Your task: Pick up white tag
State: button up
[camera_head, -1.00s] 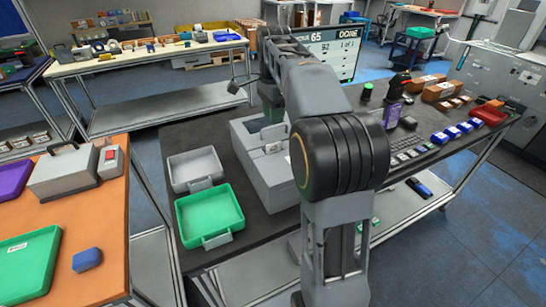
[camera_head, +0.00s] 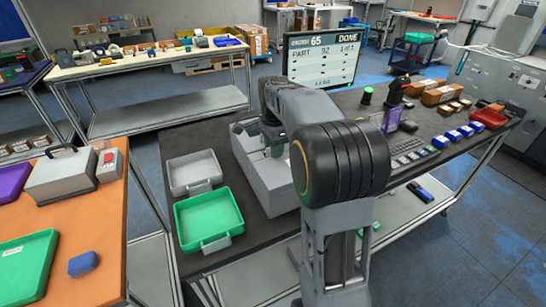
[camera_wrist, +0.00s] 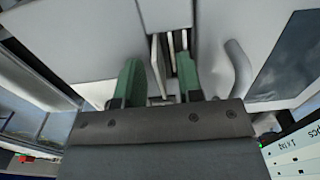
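A thin white tag (camera_wrist: 157,62) stands edge-on in a slot of the grey printer-like machine (camera_wrist: 85,45) in the wrist view. My gripper (camera_wrist: 160,74) is open, with its two green fingers on either side of the tag. A gap shows between the left finger and the tag; on the right side I cannot tell whether there is contact. In the head view the machine (camera_head: 267,186) sits on the dark table, and my gripper (camera_head: 274,150) is low over its top. The tag is hidden there by my arm.
A grey tray (camera_head: 194,172) and a green tray (camera_head: 209,217) lie left of the machine. The screen (camera_head: 322,60) stands behind it. A scanner (camera_head: 397,90), blue boxes (camera_head: 452,135) and a red tray (camera_head: 489,117) are on the right. A curved grey handle (camera_wrist: 238,65) is beside the right finger.

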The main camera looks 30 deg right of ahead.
jog(key=shift+f, duration=0.1)
grip_shut()
dwell(0.5)
